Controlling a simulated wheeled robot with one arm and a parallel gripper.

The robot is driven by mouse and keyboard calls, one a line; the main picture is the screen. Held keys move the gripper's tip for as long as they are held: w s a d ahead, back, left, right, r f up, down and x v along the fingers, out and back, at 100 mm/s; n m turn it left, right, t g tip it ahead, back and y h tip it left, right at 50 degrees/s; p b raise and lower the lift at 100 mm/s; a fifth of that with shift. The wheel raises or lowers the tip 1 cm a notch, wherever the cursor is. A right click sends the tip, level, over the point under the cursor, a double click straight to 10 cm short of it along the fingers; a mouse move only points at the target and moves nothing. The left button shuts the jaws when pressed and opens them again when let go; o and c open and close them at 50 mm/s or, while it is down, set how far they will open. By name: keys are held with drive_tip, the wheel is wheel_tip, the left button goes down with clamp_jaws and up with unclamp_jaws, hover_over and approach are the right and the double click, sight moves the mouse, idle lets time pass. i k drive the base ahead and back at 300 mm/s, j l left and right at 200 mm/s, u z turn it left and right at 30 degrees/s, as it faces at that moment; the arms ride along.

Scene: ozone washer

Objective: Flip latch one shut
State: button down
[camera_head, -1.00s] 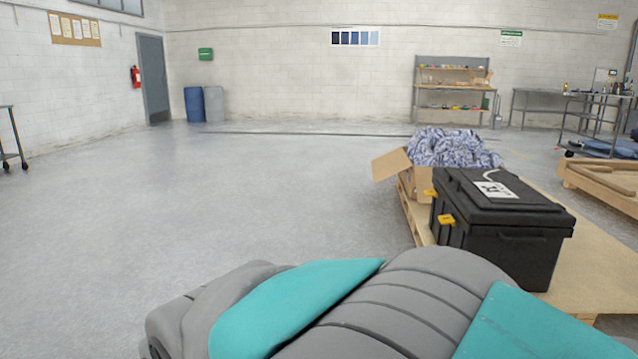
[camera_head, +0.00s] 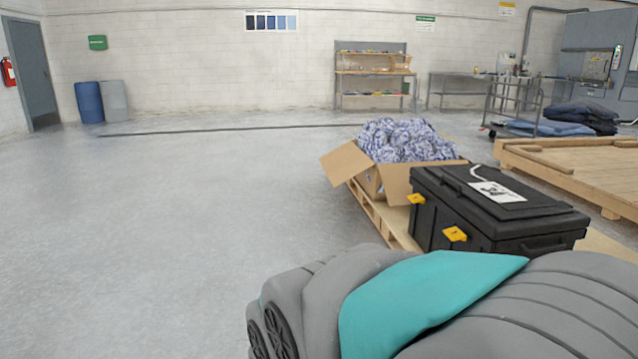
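A black lidded case (camera_head: 480,222) stands on a wooden pallet at the right in the head view, with its lid down. Two yellow latches show on its left-facing side: a farther one (camera_head: 416,199) and a nearer one (camera_head: 455,234). Both stick outward from the case. I cannot tell which of them is latch one. A white label (camera_head: 497,191) lies on the lid. My grey and teal arm fills the lower right and hides the lower part of the case. My gripper is not in view.
An open cardboard box (camera_head: 397,183) of patterned cloth stands behind the case on the pallet (camera_head: 388,226). A wooden platform (camera_head: 585,170) and a cart with folded dark cloth (camera_head: 580,118) are at the right. The floor (camera_head: 180,210) to the left is clear.

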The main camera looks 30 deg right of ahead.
sight(415, 198)
drive_tip(key=i+z, duration=0.35)
drive_tip(key=i, duration=0.15)
drive_tip(key=i+j+z, duration=0.15)
drive_tip(key=i+z, duration=0.25)
drive_tip(key=i+j+z, duration=0.35)
drive_tip(key=i, duration=0.25)
drive_tip(key=i+l+z, duration=0.1)
drive_tip(key=i+z, duration=0.15)
drive_tip(key=z, duration=0.15)
drive_tip(key=i+z, duration=0.25)
drive_tip(key=z, duration=0.15)
drive_tip(key=i+z, duration=0.35)
drive_tip(key=i+l+u, duration=0.35)
drive_tip(key=i+l, duration=0.15)
drive_tip(key=i+l+u, duration=0.4)
drive_tip(key=l, duration=0.25)
drive_tip(key=k, duration=0.05)
